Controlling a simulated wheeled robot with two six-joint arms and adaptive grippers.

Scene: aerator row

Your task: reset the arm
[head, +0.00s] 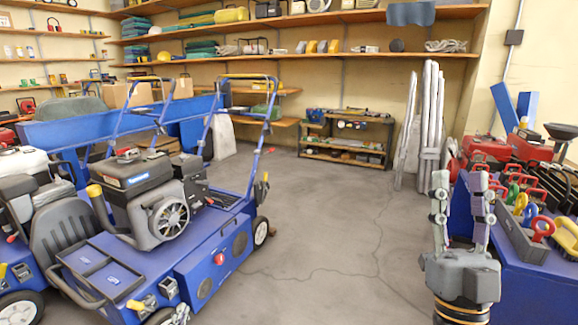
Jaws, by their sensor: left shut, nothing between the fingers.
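My right gripper (461,183) points straight up at the lower right. Its two grey fingers stand apart with a clear gap, and nothing shows between them. It is beside the blue bench at the right. The aerator has a black engine (140,185) and a raised blue handle (262,150).
Another aerator (20,205) stands at the far left. The blue bench (535,280) carries a grey rack of coloured shackles (522,235) and red tools. Pale planks (432,120) lean at the back right. A low shelf (345,142) stands behind. The cracked floor (335,230) between is clear.

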